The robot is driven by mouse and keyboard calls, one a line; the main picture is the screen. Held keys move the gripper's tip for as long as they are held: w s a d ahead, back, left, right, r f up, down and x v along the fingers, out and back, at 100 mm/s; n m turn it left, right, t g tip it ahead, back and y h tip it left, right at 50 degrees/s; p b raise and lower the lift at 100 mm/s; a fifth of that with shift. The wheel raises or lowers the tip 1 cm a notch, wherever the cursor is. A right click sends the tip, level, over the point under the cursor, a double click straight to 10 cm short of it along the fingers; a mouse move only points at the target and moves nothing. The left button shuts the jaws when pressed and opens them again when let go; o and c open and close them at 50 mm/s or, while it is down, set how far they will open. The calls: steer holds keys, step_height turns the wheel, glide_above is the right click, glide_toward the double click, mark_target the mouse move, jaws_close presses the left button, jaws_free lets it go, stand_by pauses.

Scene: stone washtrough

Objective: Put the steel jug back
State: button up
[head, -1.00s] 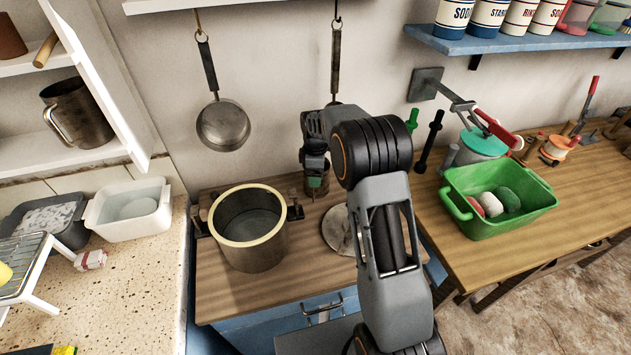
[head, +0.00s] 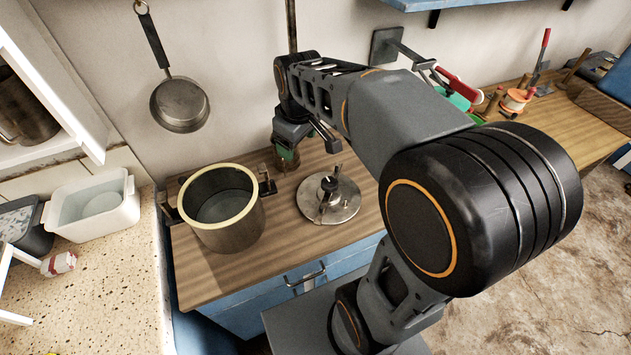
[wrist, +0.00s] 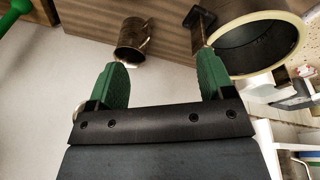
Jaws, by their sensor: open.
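A worn steel jug (wrist: 133,40) with a handle stands on the wooden counter in the wrist view, its mouth toward the camera. In the head view it is mostly hidden behind my gripper (head: 286,148), at the back of the counter near the wall. My gripper also shows in the wrist view (wrist: 162,68), its green fingers apart with nothing between them. The jug is beyond the fingertips, toward the left finger, and apart from them. A similar brown steel vessel (head: 25,108) sits on the white shelf at the far left, cut by the frame edge.
A large pot (head: 235,228) with a cream rim stands left of the jug. A round metal lid (head: 345,205) lies in front of it. A pan (head: 180,105) hangs on the wall. A white tub (head: 92,208) stands on the speckled counter at left.

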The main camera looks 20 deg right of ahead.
steer(key=s+f+m+t, duration=0.1)
steer(key=s+m, duration=0.5)
steer(key=s, duration=0.6)
steer(key=shift+a+f+t, duration=0.2)
steer(key=shift+f+t, duration=0.1)
steer(key=shift+f, duration=0.6)
